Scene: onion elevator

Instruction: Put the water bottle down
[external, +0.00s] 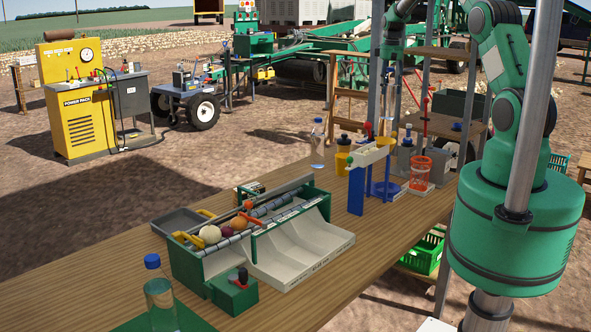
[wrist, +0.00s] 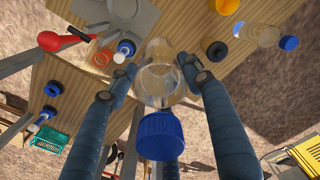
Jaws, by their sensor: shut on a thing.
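In the wrist view, my gripper (wrist: 160,72) has its two blue padded fingers closed on either side of a clear water bottle (wrist: 158,84) with a blue cap (wrist: 159,136). The cap is nearest the camera, and the bottle body points away toward the wooden table (wrist: 190,18). I cannot tell whether its base touches the table. In the external view, my arm (external: 393,35) reaches over the far part of the table (external: 300,172); the fingers and held bottle are hard to make out there among the equipment.
Another clear blue-capped bottle (external: 317,145) stands at the table's far edge, beside a yellow bottle (external: 343,150). An orange basket (external: 420,172) and a cream beam on a blue post (external: 356,192) are near. A sorting tray (external: 300,245) and a front bottle (external: 160,298) occupy the near half.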

